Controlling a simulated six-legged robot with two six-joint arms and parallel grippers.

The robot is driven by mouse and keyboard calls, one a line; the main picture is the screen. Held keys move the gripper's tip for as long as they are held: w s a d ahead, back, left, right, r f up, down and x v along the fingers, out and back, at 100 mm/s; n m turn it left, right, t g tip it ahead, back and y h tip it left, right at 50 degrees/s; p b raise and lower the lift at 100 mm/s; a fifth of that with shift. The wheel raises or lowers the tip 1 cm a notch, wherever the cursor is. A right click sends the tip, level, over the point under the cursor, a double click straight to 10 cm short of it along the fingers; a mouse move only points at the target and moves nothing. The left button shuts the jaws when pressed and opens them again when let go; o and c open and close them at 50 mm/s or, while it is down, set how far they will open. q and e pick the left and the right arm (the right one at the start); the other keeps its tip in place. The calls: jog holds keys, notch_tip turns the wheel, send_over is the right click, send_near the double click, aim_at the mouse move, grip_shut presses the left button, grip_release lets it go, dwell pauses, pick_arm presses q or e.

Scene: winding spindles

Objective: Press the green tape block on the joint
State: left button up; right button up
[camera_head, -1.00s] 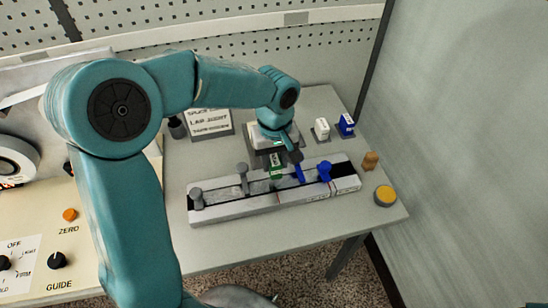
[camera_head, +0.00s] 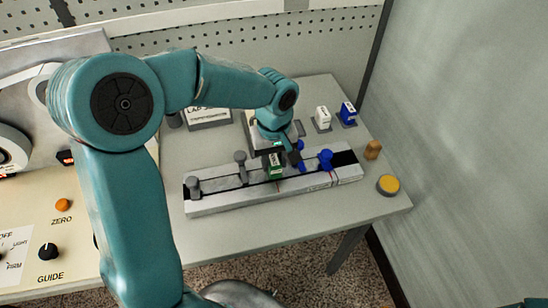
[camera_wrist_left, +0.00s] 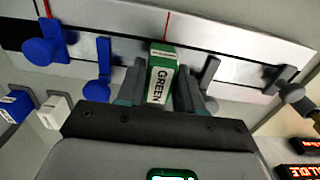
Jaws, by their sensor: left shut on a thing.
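The green tape block (camera_head: 274,165), marked GREEN in the left wrist view (camera_wrist_left: 160,78), is between the fingers of my left gripper (camera_head: 283,156). My left gripper is shut on it. The block is over the middle of the long pale rail (camera_head: 225,201) with a black strip. In the left wrist view a red line (camera_wrist_left: 167,24) on the rail lies just beyond the block's top edge and may mark the joint. I cannot tell whether the block touches the rail. My right gripper is not in view.
Grey clamps (camera_head: 241,168) stand on the rail left of the block, and blue clamps (camera_head: 325,159) stand to its right. White (camera_head: 323,117) and blue (camera_head: 348,113) blocks sit behind. A yellow button (camera_head: 388,185) is at the right. The table front is clear.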

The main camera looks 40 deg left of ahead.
pick_arm(q)
jog(key=shift+s, duration=0.1)
jog(key=shift+f, duration=0.15)
jog(key=shift+f+b, duration=0.35)
jog(key=shift+b, duration=0.15)
dwell(0.4)
jog(key=shift+r, duration=0.1)
dwell(0.7)
notch_tip(320, 180, up, 8)
jog(key=p, duration=0.6)
